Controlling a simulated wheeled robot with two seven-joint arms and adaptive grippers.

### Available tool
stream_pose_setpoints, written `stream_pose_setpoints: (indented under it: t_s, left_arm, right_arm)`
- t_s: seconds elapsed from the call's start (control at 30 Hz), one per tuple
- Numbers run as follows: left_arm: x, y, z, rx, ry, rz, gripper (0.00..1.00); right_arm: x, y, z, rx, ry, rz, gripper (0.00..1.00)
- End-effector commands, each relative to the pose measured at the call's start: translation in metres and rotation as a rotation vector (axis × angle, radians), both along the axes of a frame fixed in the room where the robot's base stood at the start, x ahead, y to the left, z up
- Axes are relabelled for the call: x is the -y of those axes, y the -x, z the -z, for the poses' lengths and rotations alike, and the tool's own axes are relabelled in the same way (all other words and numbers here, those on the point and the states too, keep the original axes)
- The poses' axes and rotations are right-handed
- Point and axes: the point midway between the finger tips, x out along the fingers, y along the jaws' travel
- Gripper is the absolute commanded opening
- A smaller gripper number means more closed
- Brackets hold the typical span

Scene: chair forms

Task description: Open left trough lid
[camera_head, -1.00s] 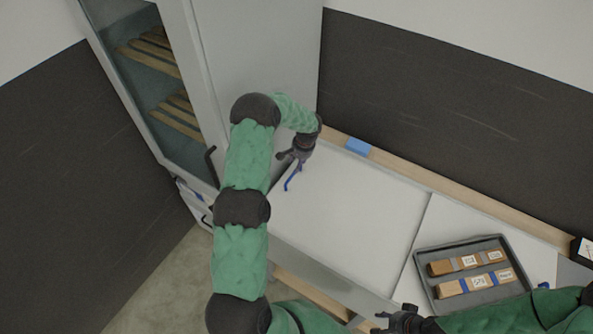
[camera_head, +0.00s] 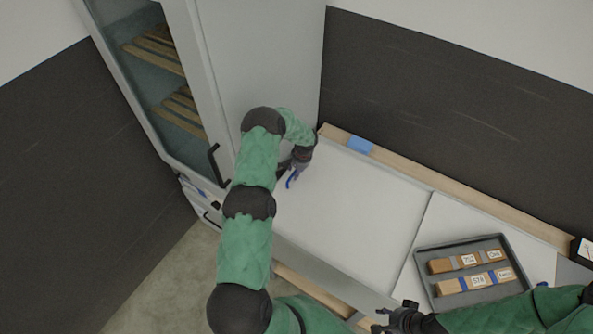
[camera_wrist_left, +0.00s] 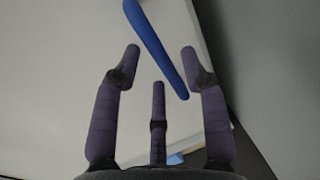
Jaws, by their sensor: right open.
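The left trough lid (camera_head: 345,215) is a flat white panel, lying closed beside the tall cabinet in the head view. A blue handle (camera_wrist_left: 157,45) stands on it; in the left wrist view it is a long blue bar just ahead of the fingers, between their tips in the picture. My left gripper (camera_wrist_left: 160,65) is open, with its fingers spread around the line of the handle; I cannot tell whether any finger touches it. In the head view the left gripper (camera_head: 288,175) is partly hidden by its own wrist. My right gripper (camera_head: 382,322) is open near the bottom edge.
A grey tray (camera_head: 425,285) with labelled wooden blocks stands on the right-hand white panel (camera_head: 455,220). A tall grey cabinet (camera_head: 265,60) with a glass door and black handle (camera_head: 214,165) stands close to my left arm. A blue block (camera_head: 360,146) sits on the wooden back ledge.

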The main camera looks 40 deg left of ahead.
Motion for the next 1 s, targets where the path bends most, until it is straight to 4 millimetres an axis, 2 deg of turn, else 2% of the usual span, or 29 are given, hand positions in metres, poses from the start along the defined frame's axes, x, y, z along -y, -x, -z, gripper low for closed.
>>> stream_pose_setpoints:
  t_s: [0.03, 0.1, 0.13, 0.37, 0.57, 0.77, 1.0]
  left_arm:
    - [0.000, 0.000, 0.000, 0.000, 0.000, 0.000, 0.23]
    - [0.000, 0.000, 0.000, 0.000, 0.000, 0.000, 0.04]
    - [0.000, 0.000, 0.000, 0.000, 0.000, 0.000, 0.00]
    - [0.001, 0.000, 0.000, 0.000, 0.000, 0.000, 0.00]
    - [0.020, -0.002, 0.002, 0.000, 0.002, 0.003, 0.00]
    - [0.069, -0.009, 0.004, 0.002, 0.001, 0.009, 0.00]
    - [0.153, -0.018, 0.006, 0.002, 0.001, 0.009, 0.00]
  right_arm:
    - [0.000, 0.000, 0.000, 0.000, 0.000, 0.000, 0.42]
    - [0.000, 0.000, 0.000, 0.000, 0.000, 0.000, 0.42]
    - [0.000, 0.000, 0.000, 0.000, 0.000, 0.000, 0.42]
    - [0.000, 0.000, 0.001, 0.000, 0.000, 0.000, 0.42]
    - [0.000, 0.000, 0.011, 0.000, 0.000, 0.000, 0.42]
    - [0.000, 0.000, 0.036, 0.000, 0.000, 0.000, 0.42]
    - [0.000, 0.000, 0.076, 0.000, 0.000, 0.000, 0.42]
